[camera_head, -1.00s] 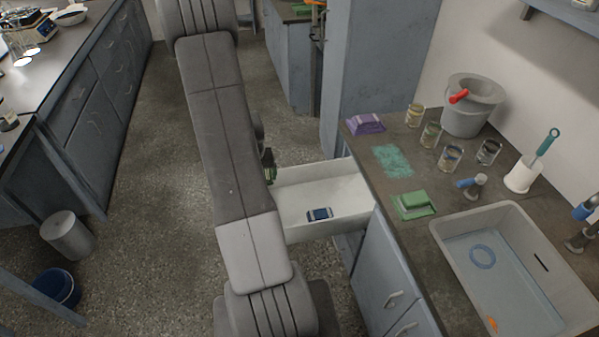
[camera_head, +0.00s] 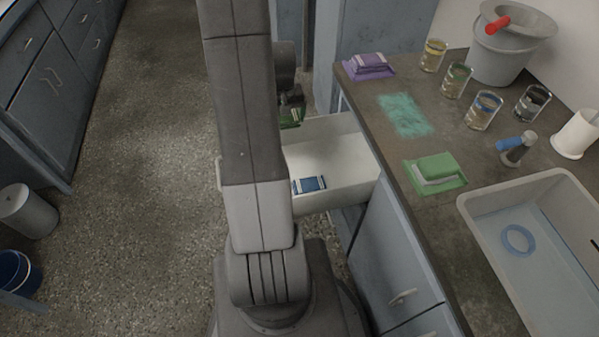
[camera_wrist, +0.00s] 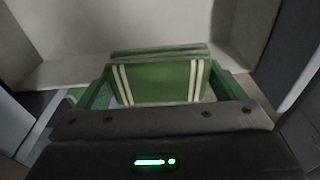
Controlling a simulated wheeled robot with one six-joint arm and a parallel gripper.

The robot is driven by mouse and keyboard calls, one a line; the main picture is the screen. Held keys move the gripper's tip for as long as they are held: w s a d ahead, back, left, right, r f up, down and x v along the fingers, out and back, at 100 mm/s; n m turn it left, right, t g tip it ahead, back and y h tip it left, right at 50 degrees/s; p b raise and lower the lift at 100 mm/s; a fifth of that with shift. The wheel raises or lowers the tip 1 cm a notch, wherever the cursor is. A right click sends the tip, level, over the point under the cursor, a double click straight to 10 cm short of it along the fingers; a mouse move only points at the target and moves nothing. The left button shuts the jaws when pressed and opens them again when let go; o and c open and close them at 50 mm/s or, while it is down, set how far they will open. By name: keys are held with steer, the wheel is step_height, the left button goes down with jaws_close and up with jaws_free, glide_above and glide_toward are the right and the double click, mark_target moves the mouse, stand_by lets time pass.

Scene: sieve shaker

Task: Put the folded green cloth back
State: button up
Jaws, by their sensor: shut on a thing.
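The folded green cloth (camera_wrist: 160,82), with pale stripes, is held in my gripper (camera_wrist: 162,100) in the wrist view. In the head view, my gripper (camera_head: 291,108) is mostly hidden behind my arm, and a little of the green cloth shows by it. Both are at the far left end of an open white drawer (camera_head: 350,150); pale drawer-like walls show beyond the cloth in the wrist view. I cannot tell whether the cloth touches the drawer.
A blue-and-white item (camera_head: 309,184) lies in the drawer.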

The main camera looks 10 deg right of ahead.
steer(key=b, duration=0.8)
glide_above(299, 160)
step_height(299, 160, down, 6)
steer(key=shift+r, duration=0.15)
step_height(299, 160, down, 10)
steer(key=shift+s+r+b, duration=0.1)
steer(key=shift+b, duration=1.1)
steer(key=shift+f, duration=0.3)
steer(key=o, duration=0.7)
steer(key=shift+r, duration=0.1)
steer(key=shift+r, duration=0.1)
steer(key=r+p, duration=0.1)
steer(key=r, duration=0.3)
steer(key=s+r+p, duration=0.1)
steer(key=r, duration=0.3)
steer(key=r+p, duration=0.1)
steer(key=r, duration=0.3)
steer(key=shift+s+d, duration=0.1)
steer(key=shift+s, duration=0.1)
